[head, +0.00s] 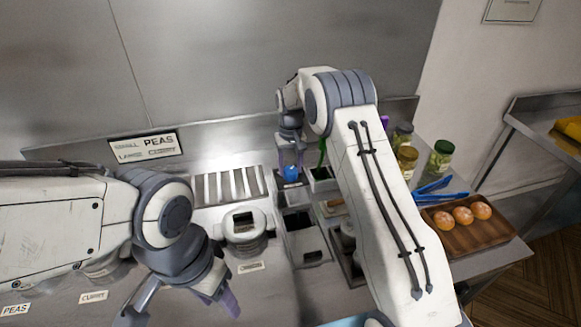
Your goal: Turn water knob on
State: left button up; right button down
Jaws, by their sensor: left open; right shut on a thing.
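A small blue knob (290,174) shows at the back of the counter, just right of the ribbed metal grate. I take it to be the water knob. My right gripper (291,158) reaches down from above with its fingers around the knob, shut on it. The fingers partly hide the knob, so its turned angle cannot be told. My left gripper (182,306) is open and empty, low at the front left of the counter, well apart from the knob.
A ribbed grate (228,187) and a white round-topped unit (243,224) stand left of the knob. Jars (440,156), blue tongs (441,190) and a wooden tray (490,234) with round orange-brown items lie to the right.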

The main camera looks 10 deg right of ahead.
aim_at(291, 169)
jog(key=shift+w+d+r, duration=0.1)
jog(key=shift+r, duration=0.05)
jog(key=shift+c, duration=1.1)
grip_release()
jog(key=shift+r, duration=0.3)
notch_tip(291, 169, up, 10)
jog(key=b, duration=0.2)
jog(key=shift+f, duration=0.1)
